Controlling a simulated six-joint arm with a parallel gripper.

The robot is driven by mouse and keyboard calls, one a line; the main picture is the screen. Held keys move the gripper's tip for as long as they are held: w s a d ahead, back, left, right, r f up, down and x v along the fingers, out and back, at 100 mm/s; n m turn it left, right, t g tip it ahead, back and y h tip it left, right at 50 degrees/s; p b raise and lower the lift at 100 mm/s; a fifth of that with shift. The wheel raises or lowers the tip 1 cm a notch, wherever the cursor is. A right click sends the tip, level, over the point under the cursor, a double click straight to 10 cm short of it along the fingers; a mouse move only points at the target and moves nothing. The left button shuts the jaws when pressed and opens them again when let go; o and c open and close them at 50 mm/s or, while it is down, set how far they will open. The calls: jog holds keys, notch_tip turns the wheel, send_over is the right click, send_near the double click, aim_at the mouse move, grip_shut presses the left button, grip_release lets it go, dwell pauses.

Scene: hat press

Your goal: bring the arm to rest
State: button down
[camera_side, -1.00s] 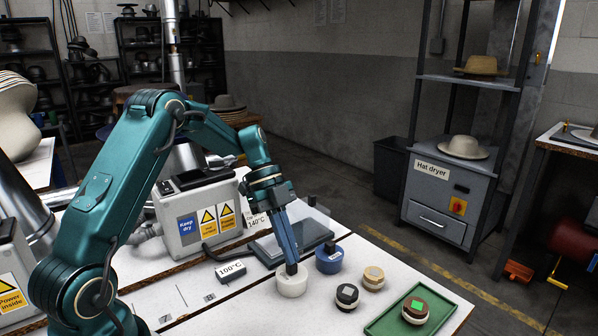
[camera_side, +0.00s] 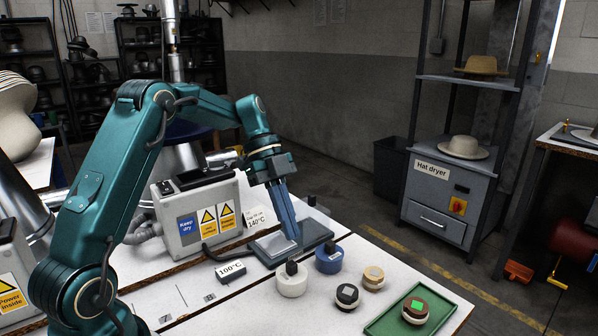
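My teal arm (camera_side: 115,165) reaches over the white table from the left. My gripper (camera_side: 293,238) points down with its long blue fingers, and its tips show in front of the dark grey plate (camera_side: 268,245). The fingers overlap from this side, so I cannot tell whether they are open or shut. I see nothing held in them. A white round block with a black knob (camera_side: 291,285) stands on the table just below the fingertips, apart from them. A blue round block with a dark knob (camera_side: 329,263) stands to its right.
Two more round blocks, one dark-topped (camera_side: 347,297) and one tan (camera_side: 373,278), stand to the right. A green tray (camera_side: 384,322) at the table's front right corner holds another block. A grey control box (camera_side: 197,220) stands behind the plate.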

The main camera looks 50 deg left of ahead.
jog(key=shift+r, duration=0.65)
jog(key=s+d+r+t+y, duration=0.2)
jog(key=s+d+r+y, duration=0.1)
jog(key=s+d+r, duration=0.45)
jog(key=s+f+n+t+y, duration=0.3)
jog(key=s+f+n, duration=0.2)
jog(key=n, duration=1.2)
jog(key=s, duration=0.3)
jog(key=shift+s+a+n+t, duration=0.15)
jog(key=shift+a+n+t, duration=0.1)
jog(key=shift+n+t, duration=0.05)
